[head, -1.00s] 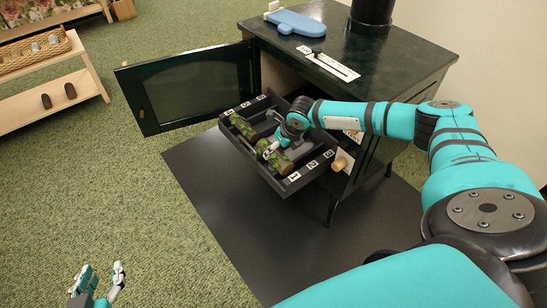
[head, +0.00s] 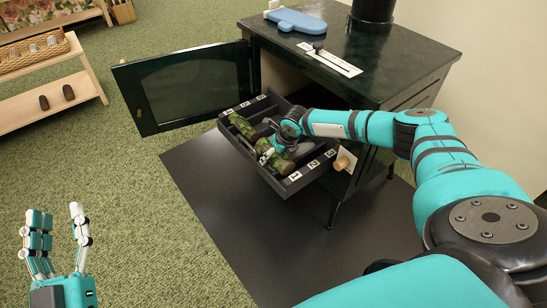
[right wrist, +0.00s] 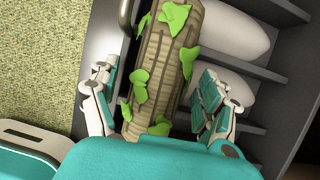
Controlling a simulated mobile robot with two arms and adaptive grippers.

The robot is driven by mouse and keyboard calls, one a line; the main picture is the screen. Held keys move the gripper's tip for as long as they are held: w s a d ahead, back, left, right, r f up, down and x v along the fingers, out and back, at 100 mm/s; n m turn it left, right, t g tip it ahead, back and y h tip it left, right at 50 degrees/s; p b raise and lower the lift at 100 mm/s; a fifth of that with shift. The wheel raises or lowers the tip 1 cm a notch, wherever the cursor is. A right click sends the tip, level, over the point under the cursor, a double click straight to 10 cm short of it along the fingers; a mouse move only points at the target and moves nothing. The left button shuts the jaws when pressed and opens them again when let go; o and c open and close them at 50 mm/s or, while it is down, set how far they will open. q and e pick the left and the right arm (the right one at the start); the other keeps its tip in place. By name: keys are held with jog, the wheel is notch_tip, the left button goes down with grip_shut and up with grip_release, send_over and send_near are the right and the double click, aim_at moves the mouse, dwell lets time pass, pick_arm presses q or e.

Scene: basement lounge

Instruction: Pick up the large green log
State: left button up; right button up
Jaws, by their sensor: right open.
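The large green log (head: 242,126), brown with green leafy patches, lies in the dark drawer (head: 262,182) pulled out from the stove. My right gripper (head: 272,152) is over the log's near part and hides some of it. In the right wrist view, the log (right wrist: 165,62) runs between the spread fingers of my right gripper (right wrist: 157,85). The fingers stand on either side of it, open; contact cannot be told. My left gripper (head: 60,215) is open and empty, fingers upward, at the lower left, far from the drawer.
The dark green stove (head: 400,58) has its door (head: 190,88) swung open to the left. Pale rounded pieces (right wrist: 232,35) lie beside the log. A wooden shelf (head: 50,115) holds two brown pieces. The carpet between is clear.

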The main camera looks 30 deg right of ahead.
jog(key=shift+f, duration=0.15)
jog(key=c, duration=1.4)
jog(key=shift+w, duration=0.1)
jog(key=shift+c, duration=0.4)
